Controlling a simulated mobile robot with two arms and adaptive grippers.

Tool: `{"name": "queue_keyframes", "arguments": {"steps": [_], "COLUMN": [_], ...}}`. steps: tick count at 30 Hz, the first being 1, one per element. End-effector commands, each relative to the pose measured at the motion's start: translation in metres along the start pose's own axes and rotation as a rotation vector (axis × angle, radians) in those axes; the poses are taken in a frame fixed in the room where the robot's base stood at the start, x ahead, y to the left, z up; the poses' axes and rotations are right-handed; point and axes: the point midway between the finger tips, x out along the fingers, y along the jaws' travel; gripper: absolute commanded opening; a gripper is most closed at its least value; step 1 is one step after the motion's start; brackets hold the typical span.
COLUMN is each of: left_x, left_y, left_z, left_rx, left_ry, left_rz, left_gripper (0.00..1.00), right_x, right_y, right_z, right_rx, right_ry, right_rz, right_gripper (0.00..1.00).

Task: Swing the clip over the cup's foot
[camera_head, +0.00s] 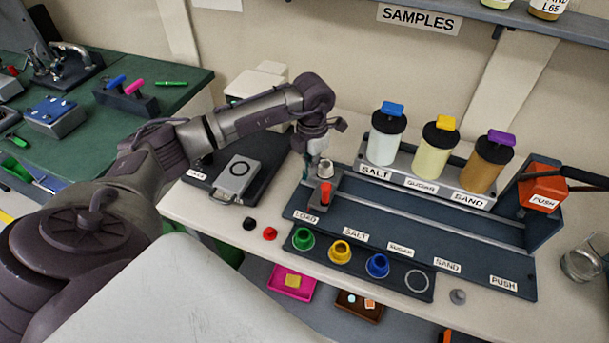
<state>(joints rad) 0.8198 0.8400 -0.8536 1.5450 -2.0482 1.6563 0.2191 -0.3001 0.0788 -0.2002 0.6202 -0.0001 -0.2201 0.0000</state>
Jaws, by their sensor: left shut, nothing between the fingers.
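A small pale metallic cup (325,168) stands upright on a grey carriage at the LOAD end of the dark rail. A red clip (325,192) shows on the carriage in front of the cup's foot. I cannot tell from here whether the clip lies over the foot. My left gripper (307,166) points down beside the cup, at its left and slightly behind it. It is shut and empty. Whether its fingertips touch the cup or carriage is unclear. My right gripper is not in view.
Jars of salt, sugar and sand stand on a rack (403,177) behind the rail. An orange PUSH block (541,187) is at the right end. A latched grey box (236,178) is left of the rail.

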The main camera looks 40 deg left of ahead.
Motion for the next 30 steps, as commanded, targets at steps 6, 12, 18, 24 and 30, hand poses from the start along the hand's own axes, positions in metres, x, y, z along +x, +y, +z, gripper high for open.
{"name": "queue_keyframes", "arguments": {"steps": [6,12,18,24,30], "left_x": [0.001,0.001,0.001,0.001,0.001], "left_y": [0.007,0.009,0.009,0.015,0.021], "left_z": [-0.007,-0.008,-0.008,-0.011,-0.014], "left_rx": [-0.001,0.0,0.0,-0.002,0.0], "left_ry": [0.002,0.001,0.001,0.002,0.001], "left_rz": [0.001,0.0,0.0,0.001,0.0], "left_gripper": [0.0,0.0,0.0,0.0,0.0], "right_x": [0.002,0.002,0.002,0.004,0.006], "right_y": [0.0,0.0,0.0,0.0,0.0], "right_z": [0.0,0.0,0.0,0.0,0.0], "right_rx": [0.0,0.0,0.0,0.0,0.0], "right_ry": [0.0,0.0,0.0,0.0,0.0], "right_rz": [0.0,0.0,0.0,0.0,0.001], "right_gripper": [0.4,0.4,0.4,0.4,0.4]}}
